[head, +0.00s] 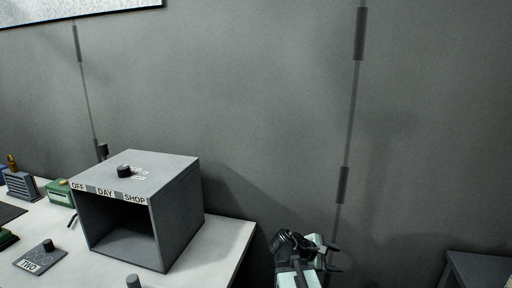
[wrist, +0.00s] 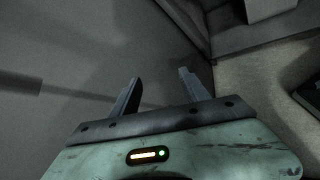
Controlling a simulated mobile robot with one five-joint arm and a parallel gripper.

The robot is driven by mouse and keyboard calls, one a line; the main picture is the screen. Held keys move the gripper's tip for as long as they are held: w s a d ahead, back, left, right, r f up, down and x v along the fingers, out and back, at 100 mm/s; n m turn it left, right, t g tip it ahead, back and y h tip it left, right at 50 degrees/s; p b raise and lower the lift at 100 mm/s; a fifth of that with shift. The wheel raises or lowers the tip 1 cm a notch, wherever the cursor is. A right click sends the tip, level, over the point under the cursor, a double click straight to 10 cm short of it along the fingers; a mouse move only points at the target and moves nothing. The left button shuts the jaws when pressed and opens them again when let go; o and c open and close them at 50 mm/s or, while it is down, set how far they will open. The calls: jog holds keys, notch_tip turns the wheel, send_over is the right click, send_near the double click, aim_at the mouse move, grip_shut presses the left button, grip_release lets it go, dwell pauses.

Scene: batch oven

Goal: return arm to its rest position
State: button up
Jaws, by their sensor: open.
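My gripper (wrist: 160,92) shows in the wrist view with its two dark fingers apart and nothing between them. In the head view my gripper (head: 335,257) is at the bottom, right of the table's edge and in front of the grey wall. It is apart from the table and the oven box. The grey oven box (head: 185,225) stands on the table with its front open, and the part of its inside that shows is empty. A dark knob (head: 124,171) sits on its top, and its front edge reads OFF, DAY, SHOP.
The white table (head: 232,236) ends left of my gripper. On it are a plate marked TWO (head: 40,257), a green box (head: 59,192) and a grey finned block (head: 20,185). A dark surface (head: 480,268) stands at the lower right. The grey wall (head: 260,90) is behind.

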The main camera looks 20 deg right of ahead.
jog(key=a+f+m+y, duration=0.2)
jog(key=a+m+y, duration=0.1)
jog(key=a, duration=0.7)
jog(key=a+f+m+y+p, duration=0.1)
jog(key=a+m+y, duration=0.3)
jog(key=a, duration=0.6)
jog(key=a+f+m+y+p, duration=0.1)
jog(key=a+f+m+y, duration=0.2)
jog(key=a, duration=0.7)
jog(key=shift+a+f+m+y, duration=0.2)
jog(key=shift+f+m+y, duration=0.2)
jog(key=shift+y, duration=0.3)
